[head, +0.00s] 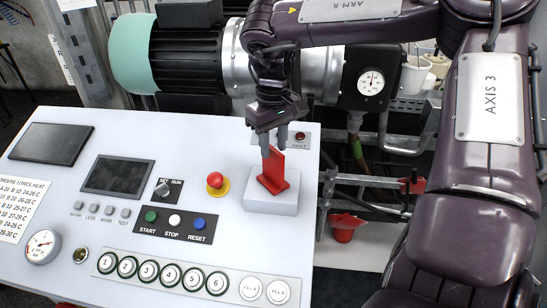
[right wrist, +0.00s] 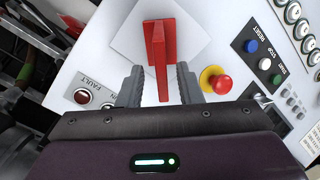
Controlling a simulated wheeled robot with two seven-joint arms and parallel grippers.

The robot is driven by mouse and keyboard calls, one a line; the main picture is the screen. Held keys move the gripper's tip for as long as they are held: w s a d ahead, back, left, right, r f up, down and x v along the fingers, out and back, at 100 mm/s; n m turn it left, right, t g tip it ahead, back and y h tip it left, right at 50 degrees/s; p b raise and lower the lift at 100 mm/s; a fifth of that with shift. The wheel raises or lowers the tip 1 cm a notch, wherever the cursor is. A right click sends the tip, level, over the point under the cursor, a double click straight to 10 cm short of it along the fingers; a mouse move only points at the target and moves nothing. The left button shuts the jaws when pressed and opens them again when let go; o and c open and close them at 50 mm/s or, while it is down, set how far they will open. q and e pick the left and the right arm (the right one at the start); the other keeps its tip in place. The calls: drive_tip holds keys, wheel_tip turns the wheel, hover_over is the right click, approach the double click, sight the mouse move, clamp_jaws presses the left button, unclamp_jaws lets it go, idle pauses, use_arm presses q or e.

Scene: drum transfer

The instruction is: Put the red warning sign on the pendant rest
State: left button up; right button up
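The red warning sign (head: 272,171) stands upright on a raised white block (head: 270,203) at the right of the control panel. It also shows in the right wrist view (right wrist: 159,55), seen from above as a thin upright plate on a flat foot. My right gripper (head: 274,141) points down over it. Its two fingers are apart, one on each side of the plate, with gaps visible in the right wrist view (right wrist: 158,88). No label marks the pendant rest; a dark flat rectangular pad (head: 50,144) lies at the panel's far left. My left gripper is not in view.
A red emergency button (head: 215,181) on a yellow base stands just left of the block. A dark screen (head: 118,176), a key switch (head: 163,188) and a START/STOP/RESET strip (head: 174,224) lie farther left. A motor (head: 185,60) stands behind the panel.

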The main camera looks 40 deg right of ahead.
wheel_tip(320, 180, up, 9)
drive_tip(key=b, duration=0.1)
drive_tip(key=shift+b, duration=0.4)
